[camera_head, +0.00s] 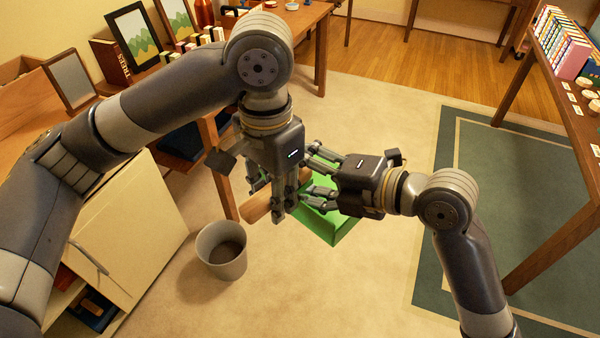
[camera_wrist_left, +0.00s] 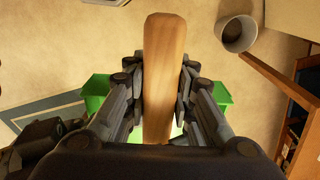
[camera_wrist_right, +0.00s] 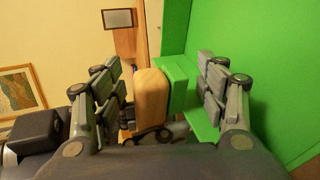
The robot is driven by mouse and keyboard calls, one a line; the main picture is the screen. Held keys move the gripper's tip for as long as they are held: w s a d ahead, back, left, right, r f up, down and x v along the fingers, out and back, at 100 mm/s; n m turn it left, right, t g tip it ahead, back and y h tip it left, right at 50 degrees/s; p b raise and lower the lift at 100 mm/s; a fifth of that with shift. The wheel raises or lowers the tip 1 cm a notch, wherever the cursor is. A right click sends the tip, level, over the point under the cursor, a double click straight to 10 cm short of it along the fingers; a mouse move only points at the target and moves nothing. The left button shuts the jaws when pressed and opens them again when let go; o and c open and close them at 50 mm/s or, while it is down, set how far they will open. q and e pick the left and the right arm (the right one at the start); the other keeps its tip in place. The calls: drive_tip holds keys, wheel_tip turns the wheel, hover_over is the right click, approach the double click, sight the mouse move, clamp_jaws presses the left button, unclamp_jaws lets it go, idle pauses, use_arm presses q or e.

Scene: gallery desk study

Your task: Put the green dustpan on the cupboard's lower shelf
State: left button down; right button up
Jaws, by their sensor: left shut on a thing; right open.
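The green dustpan (camera_head: 345,228) has a wooden handle (camera_head: 257,208) and is held in the air in front of me. My left gripper (camera_head: 282,207) is shut on the handle; in the left wrist view the handle (camera_wrist_left: 163,75) lies between its fingers, with green pan edges (camera_wrist_left: 97,90) to either side. My right gripper (camera_head: 312,182) is open beside the pan. In the right wrist view its spread fingers stand around the green socket (camera_wrist_right: 178,80) and handle end; I cannot tell whether they touch. The cream cupboard (camera_head: 135,235) is at lower left, its interior only partly visible.
A grey bin (camera_head: 222,250) stands on the floor beside the cupboard. A dark box (camera_head: 92,310) lies inside the cupboard. A wooden desk with picture frames (camera_head: 133,38) is at the back left. A table (camera_head: 545,105) stands at right on a green rug (camera_head: 460,200).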

use_arm(q)
drive_tip(key=shift+r, duration=0.1)
use_arm(e)
drive_tip(key=shift+f, duration=0.1)
clamp_jaws()
use_arm(q)
drive_tip(key=c, duration=1.3)
unclamp_jaws()
use_arm(e)
drive_tip(key=shift+r, duration=0.2)
